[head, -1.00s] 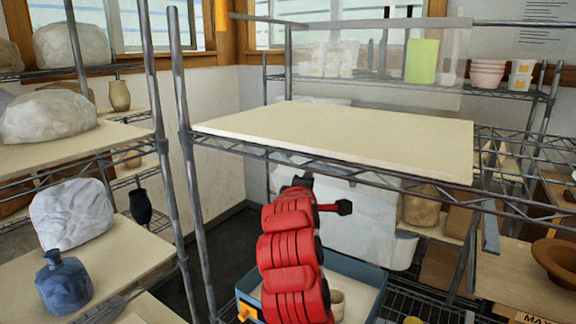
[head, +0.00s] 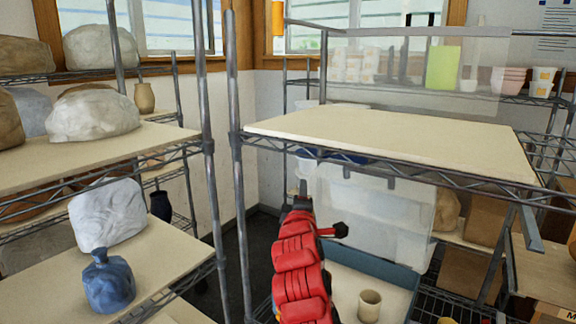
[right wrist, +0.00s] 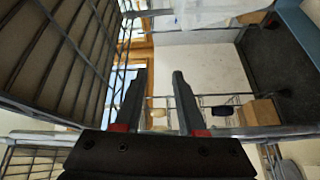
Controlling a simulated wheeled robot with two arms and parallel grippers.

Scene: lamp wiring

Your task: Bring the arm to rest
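My right arm (head: 300,270), red with dark joints, rises from the bottom middle of the head view in front of the wire shelf. Dark parts at its far end (head: 302,196) show below the upper shelf board, but the fingers cannot be made out there. In the right wrist view my right gripper (right wrist: 158,80) has its two dark fingers well apart, with nothing between them. My left arm and gripper do not show.
A bare board (head: 390,140) lies on the wire shelf above my arm. Below it are a blue-grey tray (head: 400,277) and a cream cup (head: 369,305). A left shelf holds a blue jug (head: 108,285) and wrapped lumps (head: 108,212). Dark floor shows between the shelves.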

